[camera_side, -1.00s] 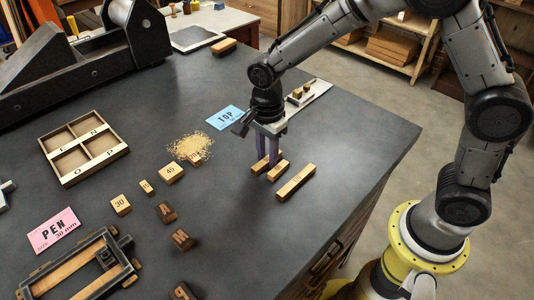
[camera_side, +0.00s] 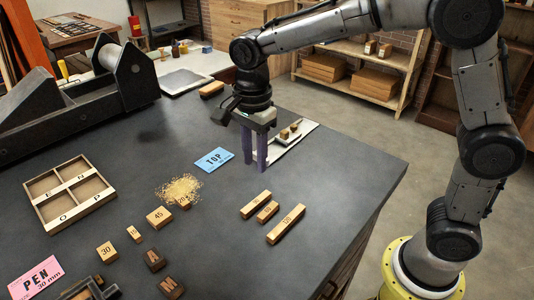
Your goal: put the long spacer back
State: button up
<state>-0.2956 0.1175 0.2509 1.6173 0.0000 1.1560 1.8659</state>
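Several wooden bars lie on the dark table right of centre. The longest-looking bar (camera_side: 286,224) is marked 120 and lies nearest the right edge. A shorter bar (camera_side: 267,211) lies beside it, and another long bar (camera_side: 255,204) lies to its left, roughly parallel. My gripper (camera_side: 254,163), with purple fingers pointing down, is raised behind the bars, in front of the white tray in this view. A narrow gap shows between the fingers and I see nothing in it.
A white tray (camera_side: 300,140) with small pieces stands behind my gripper. A blue TOP card (camera_side: 215,160), sawdust (camera_side: 179,189), wooden blocks (camera_side: 159,217), a divided box (camera_side: 110,195) and a pink PEN card (camera_side: 35,277) lie left. The table is clear right of the bars.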

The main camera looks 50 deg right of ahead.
jog(key=s+d+r+n+t, duration=0.2)
jog(key=s+d+n, duration=0.3)
jog(key=s+n, duration=0.4)
jog(key=s+d+r+n+t, duration=0.1)
jog(key=s+d+n+t, duration=0.2)
jog(key=s+d+n, duration=0.3)
jog(key=s+n, duration=0.3)
jog(key=s, duration=0.3)
jog(key=shift+d+r+t, duration=0.2)
jog(key=shift+r+t, duration=0.1)
jog(key=shift+r, duration=0.05)
